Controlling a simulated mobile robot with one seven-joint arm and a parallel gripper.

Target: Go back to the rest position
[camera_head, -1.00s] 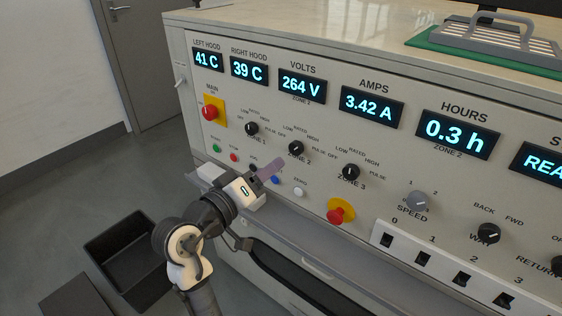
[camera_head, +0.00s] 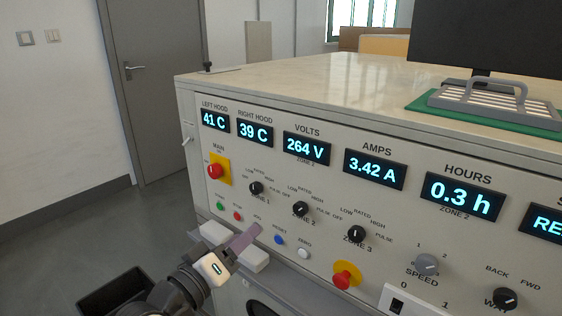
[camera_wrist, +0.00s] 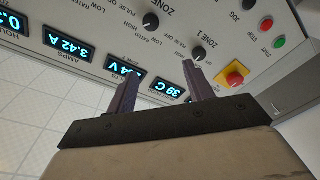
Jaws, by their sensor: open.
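My gripper (camera_head: 246,240) is in front of the lower left part of the control panel (camera_head: 325,200), just below the row of small buttons. Its two purple-grey fingers also show in the wrist view (camera_wrist: 162,80), spread apart with nothing between them. The panel lies beyond the fingertips there. The zone 1 knob (camera_head: 256,188) and zone 2 knob (camera_head: 300,209) are above the fingers in the head view. The exact gap between fingertips and panel is hard to judge.
A red emergency button (camera_head: 344,281) on a yellow plate is right of my gripper, and a red main switch (camera_head: 215,171) is up left. A ledge (camera_head: 330,296) juts out below the panel. A black bin (camera_head: 110,295) stands on the floor. The floor at left is clear.

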